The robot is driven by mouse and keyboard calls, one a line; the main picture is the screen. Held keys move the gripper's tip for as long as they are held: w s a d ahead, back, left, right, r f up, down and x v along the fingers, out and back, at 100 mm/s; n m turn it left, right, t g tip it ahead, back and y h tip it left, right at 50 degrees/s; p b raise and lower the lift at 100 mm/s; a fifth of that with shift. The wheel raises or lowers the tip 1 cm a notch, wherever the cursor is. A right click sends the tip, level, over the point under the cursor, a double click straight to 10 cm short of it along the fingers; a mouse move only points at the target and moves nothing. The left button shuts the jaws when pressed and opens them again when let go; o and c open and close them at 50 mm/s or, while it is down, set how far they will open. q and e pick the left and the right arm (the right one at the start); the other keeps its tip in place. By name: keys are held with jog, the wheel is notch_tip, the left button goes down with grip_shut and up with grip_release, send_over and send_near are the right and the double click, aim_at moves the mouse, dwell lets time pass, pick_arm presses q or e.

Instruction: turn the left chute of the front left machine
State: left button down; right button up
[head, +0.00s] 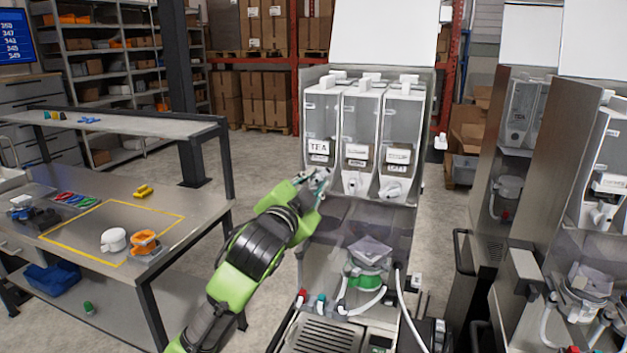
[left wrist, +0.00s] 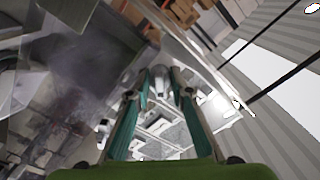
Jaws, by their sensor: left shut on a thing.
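The front left machine (head: 362,225) stands in the middle of the head view with a row of clear canisters on top. The left canister (head: 319,125) is labelled TEA; its chute is mostly hidden by my left gripper (head: 319,178). The gripper is at the chute just below this canister. In the left wrist view, the teal fingers of my left gripper (left wrist: 163,92) are shut on a pale knob-like part, the left chute (left wrist: 160,76). The middle chute (head: 353,184) and the right chute (head: 391,190) are uncovered. My right gripper is not in view.
A workbench (head: 150,207) with a white mug (head: 113,240) and an orange item (head: 144,242) stands to the left. Below the canisters is a funnel part (head: 370,251) with hoses. Other machines (head: 545,150) stand at the right. Bare floor shows between bench and machine.

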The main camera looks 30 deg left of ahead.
pick_arm(q)
jog(key=n, duration=0.2)
jog(key=n+p, duration=0.1)
jog(key=n, duration=0.1)
jog(key=shift+r+n, duration=0.2)
jog(key=shift+n, duration=0.1)
jog(key=shift+n+p, duration=0.9)
jog(key=shift+n, duration=1.1)
jog(key=shift+f, duration=0.1)
jog(key=c, duration=2.2)
grip_release()
jog(key=shift+o, duration=0.2)
jog(key=shift+w+f, duration=0.1)
jog(key=shift+w, duration=0.05)
jog(key=v, duration=0.7)
jog(key=shift+s, duration=0.3)
